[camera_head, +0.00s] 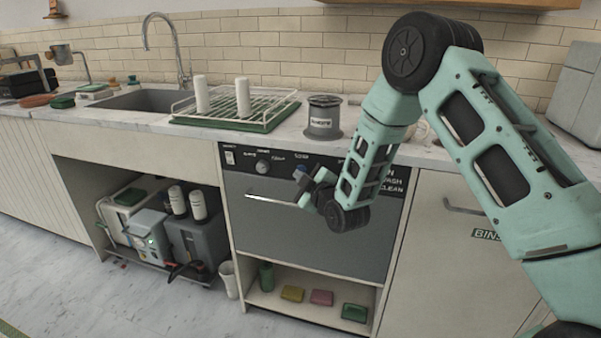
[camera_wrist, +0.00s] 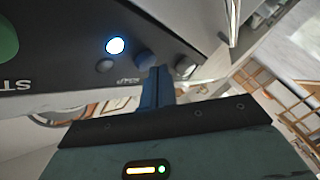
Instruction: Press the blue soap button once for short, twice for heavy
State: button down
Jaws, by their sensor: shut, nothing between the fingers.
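The dishwasher (camera_head: 300,230) has a dark control panel (camera_head: 240,150) under the counter. A small blue button (camera_head: 301,168) shows on it just above my fingertips. In the wrist view, the panel (camera_wrist: 60,65) appears upside down. The blue button (camera_wrist: 145,60) is right at the tips of my gripper (camera_wrist: 158,74); I cannot tell whether they touch. A bright blue-white lamp (camera_wrist: 115,46) is lit beside it, with a dark grey round part (camera_wrist: 105,66) below the lamp. My gripper (camera_head: 301,182) is shut and empty, in front of the panel.
A round knob (camera_head: 263,168) sits left on the panel. A green button (camera_wrist: 6,38) is at the wrist view's left edge. Sponges (camera_head: 321,297) lie on the shelf below.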

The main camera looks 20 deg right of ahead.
jog(key=shift+w+d, duration=0.3)
jog(key=shift+w, duration=0.1)
dwell(0.8)
jog(key=shift+s+a+b, duration=0.35)
jog(key=shift+s+a, duration=0.2)
jog(key=shift+s, duration=0.2)
jog(key=s+a, duration=0.1)
jog(key=s, duration=0.1)
jog(key=s+a+b, duration=0.1)
jog(key=s+a, duration=0.1)
dwell(0.6)
dwell(0.6)
